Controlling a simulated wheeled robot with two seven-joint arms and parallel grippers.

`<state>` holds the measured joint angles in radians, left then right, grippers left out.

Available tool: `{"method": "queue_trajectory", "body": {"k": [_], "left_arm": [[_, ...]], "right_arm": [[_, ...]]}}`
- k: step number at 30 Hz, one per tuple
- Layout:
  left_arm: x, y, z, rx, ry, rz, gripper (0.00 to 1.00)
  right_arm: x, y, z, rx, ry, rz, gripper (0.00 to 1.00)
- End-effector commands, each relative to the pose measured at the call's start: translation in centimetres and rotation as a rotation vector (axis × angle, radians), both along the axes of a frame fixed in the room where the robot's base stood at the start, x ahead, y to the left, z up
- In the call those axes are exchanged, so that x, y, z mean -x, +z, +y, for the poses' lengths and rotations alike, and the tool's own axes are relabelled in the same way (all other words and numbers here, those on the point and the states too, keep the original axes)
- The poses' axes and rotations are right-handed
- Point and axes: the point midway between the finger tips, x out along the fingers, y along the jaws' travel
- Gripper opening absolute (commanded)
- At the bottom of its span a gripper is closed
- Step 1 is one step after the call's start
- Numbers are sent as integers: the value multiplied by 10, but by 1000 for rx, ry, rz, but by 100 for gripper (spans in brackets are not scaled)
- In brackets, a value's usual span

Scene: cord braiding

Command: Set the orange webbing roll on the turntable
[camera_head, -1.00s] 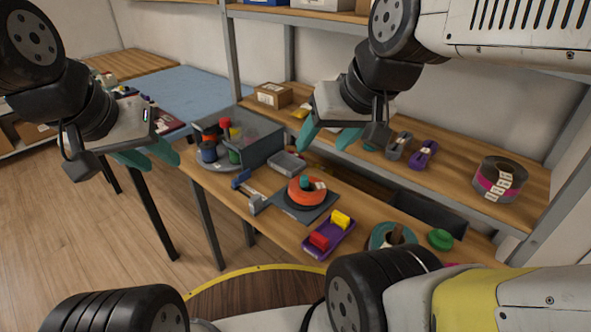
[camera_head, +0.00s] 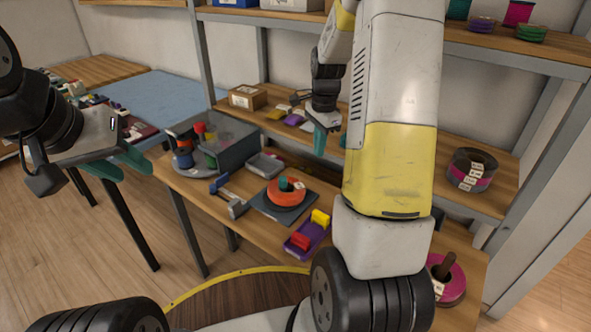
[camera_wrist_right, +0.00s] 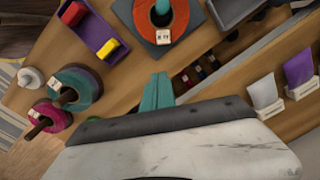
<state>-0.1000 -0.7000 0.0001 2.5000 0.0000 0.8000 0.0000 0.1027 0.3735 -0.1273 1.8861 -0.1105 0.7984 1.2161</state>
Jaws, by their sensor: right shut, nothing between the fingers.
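The orange webbing roll (camera_head: 286,192) lies flat on a dark square plate (camera_head: 262,205) on the table, with a teal piece at its centre. In the right wrist view the roll (camera_wrist_right: 178,22) is cut by the top edge and shows a white tag. A round grey disc (camera_head: 187,173), which looks like a turntable, sits at the table's left end with several spools on it. My right gripper (camera_head: 328,142) is shut and empty, beyond the roll near the shelf; its fingers (camera_wrist_right: 157,92) are together. My left gripper (camera_head: 128,165) is open and empty, left of the table.
A purple tray (camera_head: 307,238) with red and yellow blocks lies near the front edge. A blue-grey clamp (camera_head: 228,195) and grey box (camera_head: 235,143) are left. A pink roll (camera_head: 452,282) is right. My right arm hides part of the table and shelf.

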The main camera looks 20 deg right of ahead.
Motion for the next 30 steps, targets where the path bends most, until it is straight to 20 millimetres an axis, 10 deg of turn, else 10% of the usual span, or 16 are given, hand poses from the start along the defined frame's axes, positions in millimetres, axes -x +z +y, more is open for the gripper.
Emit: {"method": "queue_trajectory", "body": {"k": [24,30], "left_arm": [[0,0,0,0,0,0,36],[0,0,0,0,0,0,36]], "right_arm": [[-11,-143,-18,13,-154,65,0],[-11,-142,11,12,-151,61,0]]}}
